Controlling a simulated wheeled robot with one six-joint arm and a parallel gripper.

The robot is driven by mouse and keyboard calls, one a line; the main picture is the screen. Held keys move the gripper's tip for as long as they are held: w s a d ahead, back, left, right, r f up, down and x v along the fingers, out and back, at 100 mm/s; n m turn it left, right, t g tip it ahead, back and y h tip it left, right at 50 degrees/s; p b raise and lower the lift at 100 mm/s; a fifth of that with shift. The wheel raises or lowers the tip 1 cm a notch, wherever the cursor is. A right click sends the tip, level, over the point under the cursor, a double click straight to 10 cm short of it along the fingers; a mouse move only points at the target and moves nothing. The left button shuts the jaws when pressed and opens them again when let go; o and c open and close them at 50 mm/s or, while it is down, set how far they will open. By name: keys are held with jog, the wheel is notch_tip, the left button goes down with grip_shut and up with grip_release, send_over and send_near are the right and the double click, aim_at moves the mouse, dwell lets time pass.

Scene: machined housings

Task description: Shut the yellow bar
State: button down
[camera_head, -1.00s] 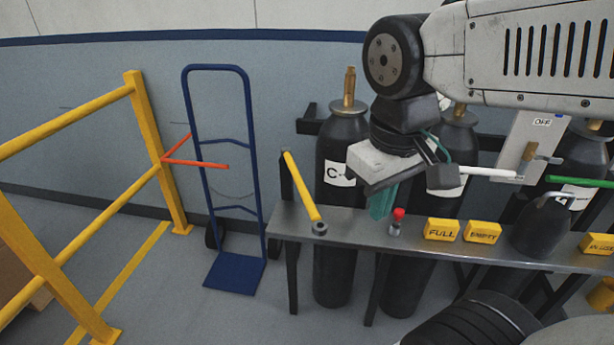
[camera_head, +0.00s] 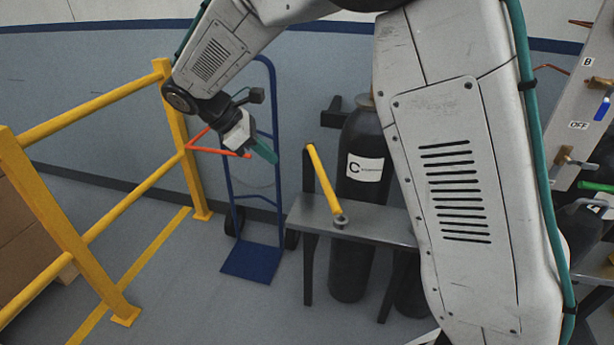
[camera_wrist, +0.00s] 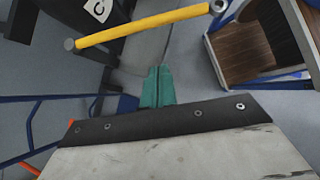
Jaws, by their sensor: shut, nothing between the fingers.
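The yellow bar (camera_head: 325,185) is a short round bar that slants down to the right above the left end of the grey shelf, in front of the black cylinder marked C. Its lower right end has a grey round fitting. In the wrist view the yellow bar (camera_wrist: 145,25) crosses the top, beyond my fingertips and apart from them. My gripper (camera_head: 264,152) is left of the bar in the head view, in front of the blue hand truck. Its teal fingers (camera_wrist: 158,86) are shut together and empty.
A yellow guard rail (camera_head: 100,100) stands at the left. The blue hand truck (camera_head: 252,262) and a red bar (camera_head: 222,150) are close to my gripper. The black cylinder (camera_head: 362,195) stands behind the grey shelf (camera_head: 380,232). Floor is clear before the hand truck.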

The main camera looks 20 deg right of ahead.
aim_at(323, 178)
jog(key=d+r+x, duration=0.1)
jog(key=d+x, duration=0.1)
jog(key=x, duration=1.1)
jog(key=shift+r, duration=0.25)
